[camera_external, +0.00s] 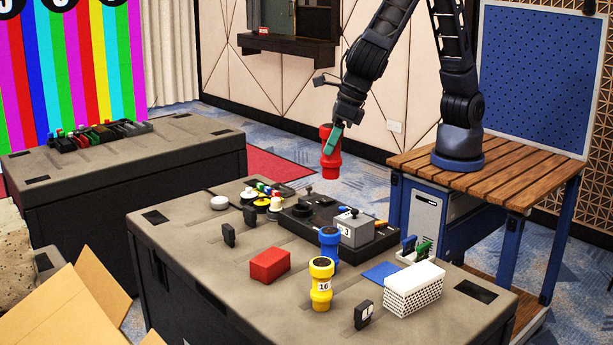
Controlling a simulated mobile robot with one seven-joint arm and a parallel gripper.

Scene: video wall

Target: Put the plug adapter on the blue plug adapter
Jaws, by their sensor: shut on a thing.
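My gripper (334,137) is shut on a red plug adapter (330,167) and holds it upright in the air, above and beyond the far side of the near case. The gripper has a green finger against the adapter's side. The blue plug adapter (328,243) stands upright on the near case, lower in the picture and apart from the held one. A yellow plug adapter (321,270) with a label reading 16 stands in front of the blue one and hides part of its lower end.
The near case (200,270) also bears a black control panel (300,222) with a grey box (354,230) numbered 3, a red block (270,265), a white perforated box (413,290), a blue flat square (381,271) and small black blocks. My arm stands on a wooden bench (500,175).

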